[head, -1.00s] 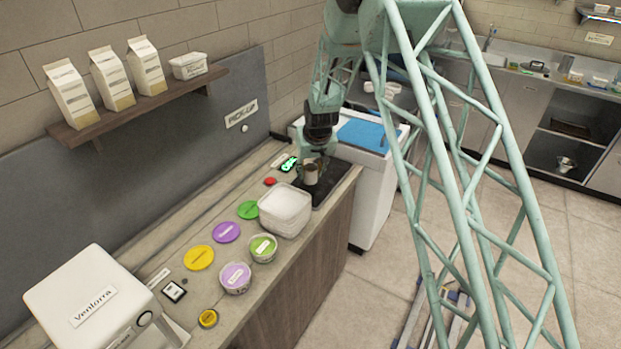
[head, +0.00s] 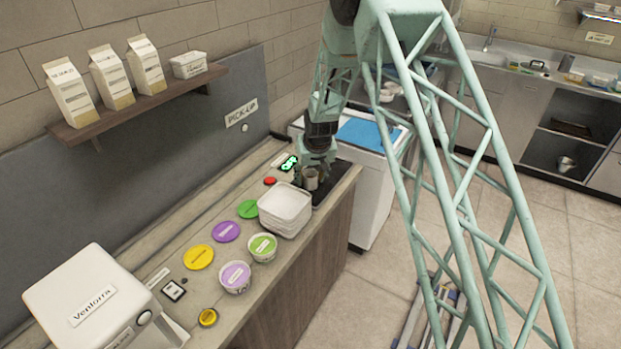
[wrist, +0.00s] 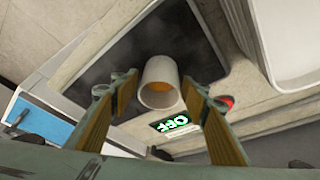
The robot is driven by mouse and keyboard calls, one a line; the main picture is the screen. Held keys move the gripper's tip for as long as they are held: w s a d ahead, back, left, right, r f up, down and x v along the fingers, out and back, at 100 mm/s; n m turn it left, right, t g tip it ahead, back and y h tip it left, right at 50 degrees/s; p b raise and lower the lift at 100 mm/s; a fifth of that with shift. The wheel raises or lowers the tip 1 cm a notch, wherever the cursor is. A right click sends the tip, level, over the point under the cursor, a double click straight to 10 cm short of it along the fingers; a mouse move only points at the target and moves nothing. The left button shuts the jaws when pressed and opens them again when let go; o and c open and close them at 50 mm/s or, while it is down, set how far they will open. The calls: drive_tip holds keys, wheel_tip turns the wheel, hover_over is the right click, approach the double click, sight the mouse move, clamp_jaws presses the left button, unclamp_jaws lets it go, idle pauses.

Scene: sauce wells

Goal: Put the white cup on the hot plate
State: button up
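The white cup (head: 310,181) stands on the black hot plate (head: 340,174) at the far end of the counter. In the wrist view the cup (wrist: 158,84) shows its open rim and a brownish inside, with the dark plate (wrist: 112,62) behind it. My gripper (head: 316,172) is at the cup. In the wrist view its two fingers (wrist: 158,100) are spread wide, one on each side of the cup, with a visible gap on both sides. The cup's base is hidden in the wrist view.
A green OFF display (head: 289,163) and a red button (head: 270,181) lie beside the plate. A stack of white containers (head: 285,208) stands close in front of it. Coloured lids, two tubs and a white box (head: 95,300) occupy the nearer counter.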

drive_tip(key=shift+o, duration=0.2)
drive_tip(key=shift+r, duration=0.15)
drive_tip(key=shift+r, duration=0.1)
drive_tip(key=v, duration=1.2)
idle(0.4)
idle(0.7)
drive_tip(key=shift+d, duration=0.1)
